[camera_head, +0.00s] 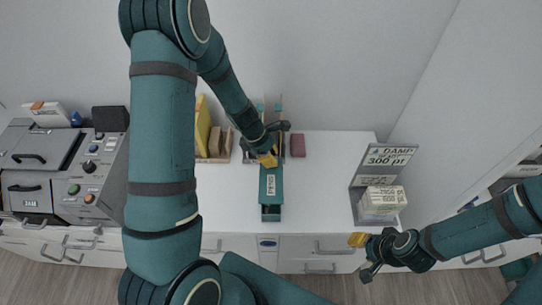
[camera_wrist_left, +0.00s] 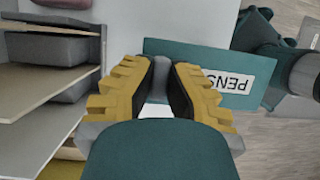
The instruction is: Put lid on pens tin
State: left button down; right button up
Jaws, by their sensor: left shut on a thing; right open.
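A long teal box with a PENS label, the pens tin (camera_head: 271,192), lies on the white desk in the middle of the head view, its near end dark and open. The teal labelled surface (camera_wrist_left: 210,66) also shows in the left wrist view, beside the fingertips. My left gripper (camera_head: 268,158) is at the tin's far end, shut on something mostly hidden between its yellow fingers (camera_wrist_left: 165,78). My right gripper (camera_head: 361,254) is open and empty near the desk's front right edge.
A grey machine (camera_head: 65,170) stands at the left. Yellow and brown upright items (camera_head: 205,128) and a dark red block (camera_head: 298,145) are at the back. A grey stand (camera_head: 368,165) with stacked labelled boxes (camera_head: 383,200) is at the right.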

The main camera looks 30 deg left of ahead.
pick_arm(q)
notch_tip(320, 180, down, 5)
jog(key=b, duration=0.3)
jog(key=shift+r+b, duration=0.15)
jog(key=shift+b, duration=0.15)
jog(key=shift+f+b, duration=0.6)
jog(key=shift+f, duration=0.2)
jog(key=shift+f+b, duration=0.45)
jog(key=shift+f, duration=0.25)
dwell(1.1)
jog(key=c, duration=1.1)
grip_release()
jog(key=shift+o, duration=0.2)
jog(key=shift+r, duration=0.1)
